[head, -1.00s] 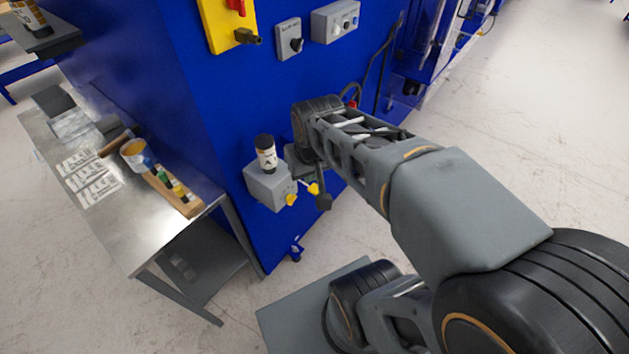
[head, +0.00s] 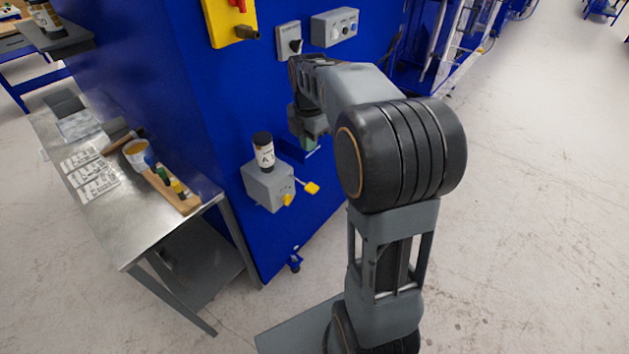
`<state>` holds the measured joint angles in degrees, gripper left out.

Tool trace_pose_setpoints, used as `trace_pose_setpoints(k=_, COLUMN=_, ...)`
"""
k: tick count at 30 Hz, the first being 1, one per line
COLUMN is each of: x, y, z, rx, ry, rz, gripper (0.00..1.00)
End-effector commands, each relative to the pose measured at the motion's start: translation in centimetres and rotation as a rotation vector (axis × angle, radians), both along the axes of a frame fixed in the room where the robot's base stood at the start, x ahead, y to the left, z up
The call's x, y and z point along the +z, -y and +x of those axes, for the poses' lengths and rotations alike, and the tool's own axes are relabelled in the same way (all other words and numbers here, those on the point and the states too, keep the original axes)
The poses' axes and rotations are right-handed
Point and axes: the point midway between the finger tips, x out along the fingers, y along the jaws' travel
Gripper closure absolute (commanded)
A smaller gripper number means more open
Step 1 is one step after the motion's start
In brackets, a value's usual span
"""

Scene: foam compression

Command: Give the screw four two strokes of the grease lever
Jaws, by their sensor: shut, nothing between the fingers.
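The grey grease unit (head: 266,186) is fixed to the blue machine wall. A cartridge (head: 263,152) with a black cap and a white label stands upright on it. Its lever, with a yellow grip (head: 312,188), sticks out to the right. A second yellow piece (head: 288,199) sits at its front lower edge. My gripper (head: 312,126) is above and beyond the lever, close to the wall, and apart from the lever. It is shut and empty; its fingertips are hard to make out at this size. I cannot tell which screw the unit serves.
A steel table (head: 125,222) on the left holds white label sheets, a tin and a wooden rack (head: 172,190) of small bottles. A switch box (head: 289,41) and a control box (head: 335,27) are on the wall above my gripper. The floor on the right is clear.

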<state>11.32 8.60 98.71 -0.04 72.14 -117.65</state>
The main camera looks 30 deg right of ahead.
Motion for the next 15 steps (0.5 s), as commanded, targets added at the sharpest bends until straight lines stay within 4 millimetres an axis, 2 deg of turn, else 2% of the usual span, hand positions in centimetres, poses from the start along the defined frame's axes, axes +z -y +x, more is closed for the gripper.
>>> trace_pose_setpoints(k=6, x=-0.01, y=0.39, z=-0.29, rx=0.12, ry=-0.011, rz=0.002, gripper=1.0)
trace_pose_setpoints(k=15, x=-0.02, y=0.23, z=-0.26, rx=0.143, ry=-0.01, rz=0.002, gripper=1.0)
